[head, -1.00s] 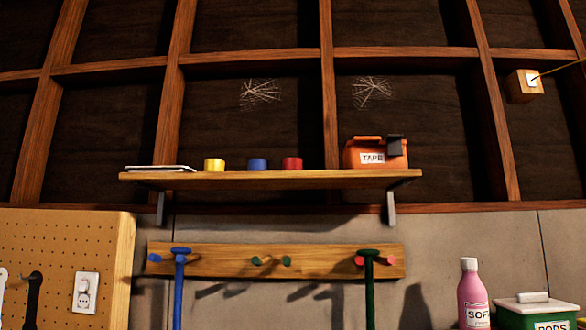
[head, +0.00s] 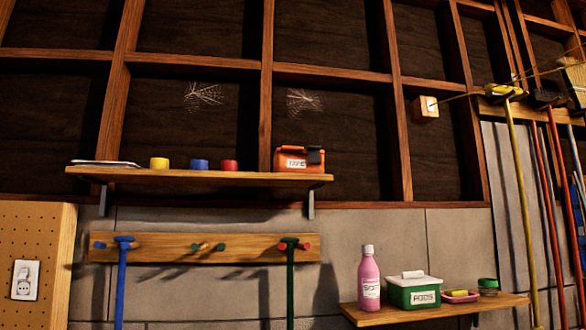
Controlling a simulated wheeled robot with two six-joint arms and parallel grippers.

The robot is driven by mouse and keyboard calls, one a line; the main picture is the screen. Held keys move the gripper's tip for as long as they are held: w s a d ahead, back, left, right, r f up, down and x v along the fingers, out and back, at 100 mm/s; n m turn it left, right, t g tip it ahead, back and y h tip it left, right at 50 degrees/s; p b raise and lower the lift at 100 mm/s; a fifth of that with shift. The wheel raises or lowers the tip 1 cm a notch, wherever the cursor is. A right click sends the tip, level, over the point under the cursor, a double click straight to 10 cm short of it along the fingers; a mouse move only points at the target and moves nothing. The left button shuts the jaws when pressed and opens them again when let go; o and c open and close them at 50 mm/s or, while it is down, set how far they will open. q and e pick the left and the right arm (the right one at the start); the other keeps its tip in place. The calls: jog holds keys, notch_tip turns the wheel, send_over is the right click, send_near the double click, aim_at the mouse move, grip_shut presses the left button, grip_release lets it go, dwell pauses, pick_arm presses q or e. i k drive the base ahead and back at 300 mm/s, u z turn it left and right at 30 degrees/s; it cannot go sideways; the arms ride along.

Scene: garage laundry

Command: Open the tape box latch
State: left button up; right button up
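The tape box (head: 291,161) is orange with a white "TAPE" label on its front. It sits at the right end of the wooden wall shelf (head: 120,174). A dark grey latch (head: 315,157) is on the upper right of its front; its lid looks closed. Neither of my grippers shows in the head view.
Yellow, blue (head: 199,165) and red tape rolls stand left of the box on the shelf. Below is a peg rail (head: 240,248) with a blue and a green tool. A lower right shelf (head: 430,311) holds a pink bottle (head: 369,280) and green pods box (head: 413,293).

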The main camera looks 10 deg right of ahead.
aim_at(313, 151)
jog(key=u, duration=0.8)
jog(key=i, duration=0.6)
jog(key=z, duration=0.7)
